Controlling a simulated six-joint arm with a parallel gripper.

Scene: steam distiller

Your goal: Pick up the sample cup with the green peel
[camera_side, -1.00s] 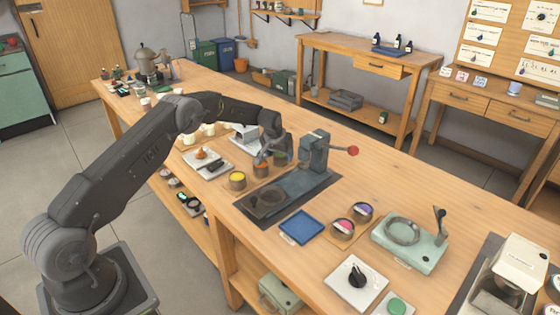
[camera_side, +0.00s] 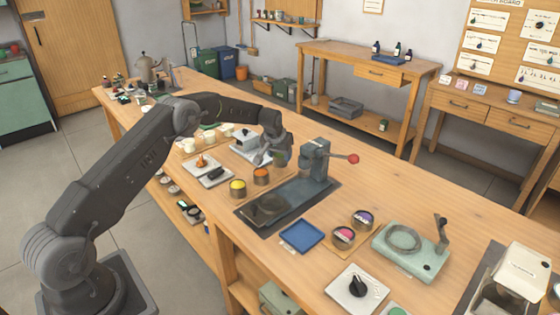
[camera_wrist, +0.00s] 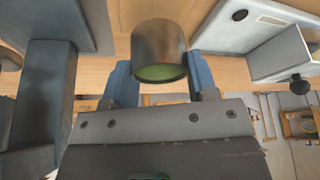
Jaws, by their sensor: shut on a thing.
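The sample cup with the green peel (camera_wrist: 160,45) is between the two blue fingers of my gripper (camera_wrist: 162,84) in the wrist view. It is a dark metal cup, and a green face shows at its near end. In the side view my gripper (camera_side: 272,158) is shut on the same cup (camera_side: 281,157), which looks dark greenish and is held above the table. Part of the cup is hidden by the fingers. The yellow cup (camera_side: 237,187) and the orange cup (camera_side: 261,176) stand on the table to the left of it.
A dark press with a red-knobbed lever (camera_side: 315,160) stands close to the right of my gripper. A grey device (camera_side: 243,140) is behind to the left. A blue tray (camera_side: 302,236) and two more cups lie nearer. The bench's right rear stretch is clear.

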